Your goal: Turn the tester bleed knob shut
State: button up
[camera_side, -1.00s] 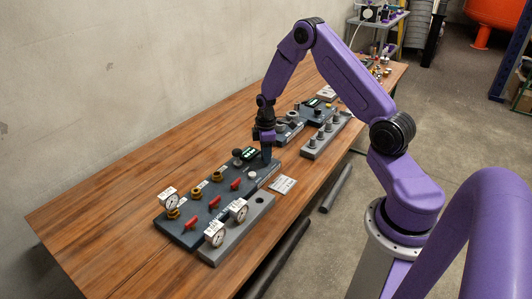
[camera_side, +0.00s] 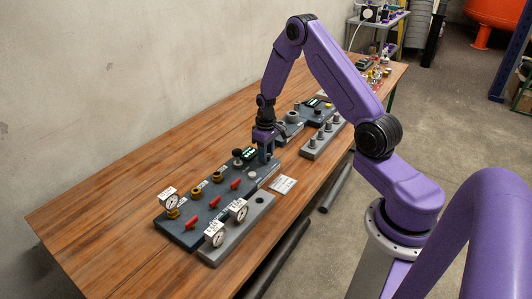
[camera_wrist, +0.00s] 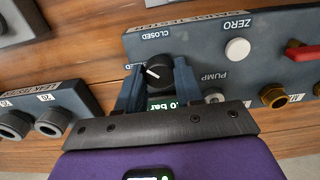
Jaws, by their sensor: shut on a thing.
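The tester bleed knob (camera_wrist: 159,72) is black with a white pointer line, on the grey tester panel (camera_wrist: 200,42) in the wrist view. Its pointer aims left and slightly up; the word CLOSED is printed above and left of it. My gripper (camera_wrist: 158,82) has one finger on each side of the knob and is shut on it. In the side view my gripper (camera_side: 266,158) is down at the far end of the panel (camera_side: 188,236), and its fingers hide the knob. A green-lit display reading in bar (camera_wrist: 163,103) is partly hidden by my gripper.
A white ZERO button (camera_wrist: 237,50) and a brass fitting (camera_wrist: 274,96) are right of the knob. A leak tester block (camera_wrist: 62,100) lies to the left. Red levers (camera_side: 214,202) and gauges (camera_side: 172,202) stand along the panel. Bare wood table (camera_side: 110,208) is left of it.

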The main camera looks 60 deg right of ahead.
jog(key=m, duration=0.4)
jog(key=shift+m, duration=2.6)
jog(key=o, duration=1)
jog(key=shift+o, duration=0.2)
jog(key=shift+r, duration=0.15)
notch_tip(320, 180, up, 17)
jog(key=shift+r, duration=0.1)
